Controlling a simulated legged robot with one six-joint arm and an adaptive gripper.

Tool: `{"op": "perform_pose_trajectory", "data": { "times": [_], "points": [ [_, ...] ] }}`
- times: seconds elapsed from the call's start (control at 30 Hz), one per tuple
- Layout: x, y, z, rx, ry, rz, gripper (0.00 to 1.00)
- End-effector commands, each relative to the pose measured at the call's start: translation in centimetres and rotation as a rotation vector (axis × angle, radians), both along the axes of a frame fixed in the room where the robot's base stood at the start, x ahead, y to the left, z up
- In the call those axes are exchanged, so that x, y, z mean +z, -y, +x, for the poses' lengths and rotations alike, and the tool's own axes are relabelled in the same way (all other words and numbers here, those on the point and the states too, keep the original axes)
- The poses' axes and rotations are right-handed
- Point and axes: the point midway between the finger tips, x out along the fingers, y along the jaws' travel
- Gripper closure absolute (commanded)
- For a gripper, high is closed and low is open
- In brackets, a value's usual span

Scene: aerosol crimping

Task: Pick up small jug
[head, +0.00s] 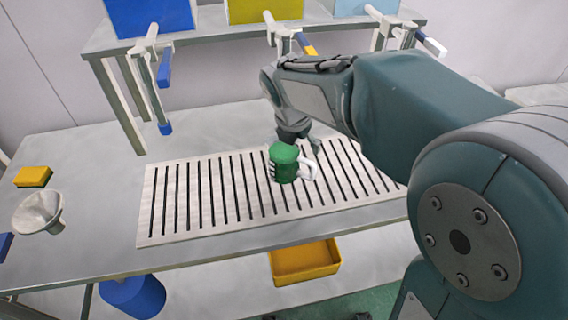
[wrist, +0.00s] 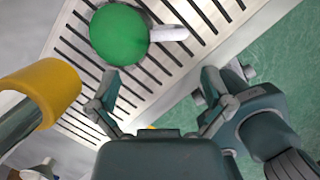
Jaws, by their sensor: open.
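The small jug (head: 284,163) is green with a white handle on its right side. It stands upright on the slotted white grate (head: 160,215). In the wrist view the jug (wrist: 120,36) is seen from above at the top, its handle pointing right. My gripper (head: 302,140) is just behind the jug in the head view, its fingers partly hidden. In the wrist view my gripper (wrist: 160,76) is open and empty, its fingertips apart below the jug and handle. I see no contact with the jug.
A raised shelf holds blue, yellow (head: 265,10) and pale blue containers with taps hanging over the bench. A white funnel (head: 38,212) and a yellow sponge (head: 33,176) lie at left. A yellow bin (head: 305,262) is under the bench. A yellow-ended cylinder (wrist: 42,90) is close in the wrist view.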

Motion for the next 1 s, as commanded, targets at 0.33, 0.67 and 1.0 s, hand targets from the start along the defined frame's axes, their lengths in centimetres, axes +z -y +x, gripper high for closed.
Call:
{"op": "perform_pose_trajectory", "data": {
  "times": [0.33,0.67,1.0],
  "points": [
    [-4.0,0.7,1.0,-0.003,-0.001,-0.001,0.00],
    [-8.1,1.8,2.1,-0.004,0.000,-0.001,0.00],
    [-8.3,1.8,2.2,-0.004,0.001,0.000,0.31]
  ]
}}
